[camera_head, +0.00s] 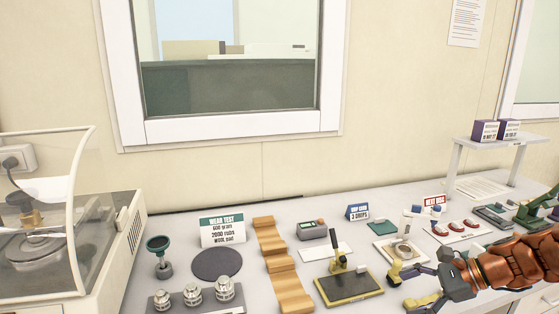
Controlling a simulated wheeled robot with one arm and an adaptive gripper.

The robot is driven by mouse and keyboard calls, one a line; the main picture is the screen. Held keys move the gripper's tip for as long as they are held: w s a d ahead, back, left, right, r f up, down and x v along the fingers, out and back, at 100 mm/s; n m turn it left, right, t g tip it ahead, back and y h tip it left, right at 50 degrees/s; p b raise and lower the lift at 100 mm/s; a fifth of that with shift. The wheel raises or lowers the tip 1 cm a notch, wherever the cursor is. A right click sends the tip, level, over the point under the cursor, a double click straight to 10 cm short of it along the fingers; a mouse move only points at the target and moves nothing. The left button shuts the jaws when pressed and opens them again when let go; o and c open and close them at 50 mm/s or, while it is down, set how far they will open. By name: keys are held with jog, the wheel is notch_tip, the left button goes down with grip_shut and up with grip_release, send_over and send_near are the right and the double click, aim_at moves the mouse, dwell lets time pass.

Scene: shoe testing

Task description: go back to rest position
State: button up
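My gripper (402,288) reaches in from the right at the bottom right of the head view, over the front of the white table (350,298). Its two yellow-tipped fingers point left and stand apart, with nothing seen between them. The fingertips are just right of a black-and-yellow board (349,287) with an upright lever, and in front of a pale square plate with a round piece (400,250). My arm hides part of the table's right side.
A machine with a clear cover (45,225) stands at the left. Metal weights (193,296), a dark round pad (217,263), a wooden stepped strip (278,266) and a "Wear Test" sign (222,231) fill the middle. A raised shelf (490,141) holds two purple boxes.

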jog(key=s+a+n+g+h, duration=0.3)
jog(key=s+a+n+g, duration=0.2)
jog(key=s+a+n, duration=0.6)
jog(key=s+a+f+n+h, duration=0.1)
jog(key=s+n+h, duration=0.5)
jog(key=s, duration=1)
jog(key=shift+s+a+f+n+g+h, duration=0.2)
jog(key=shift+s+f+n+g+h, duration=0.15)
jog(key=shift+f+n, duration=0.4)
jog(key=shift+w+r, duration=0.15)
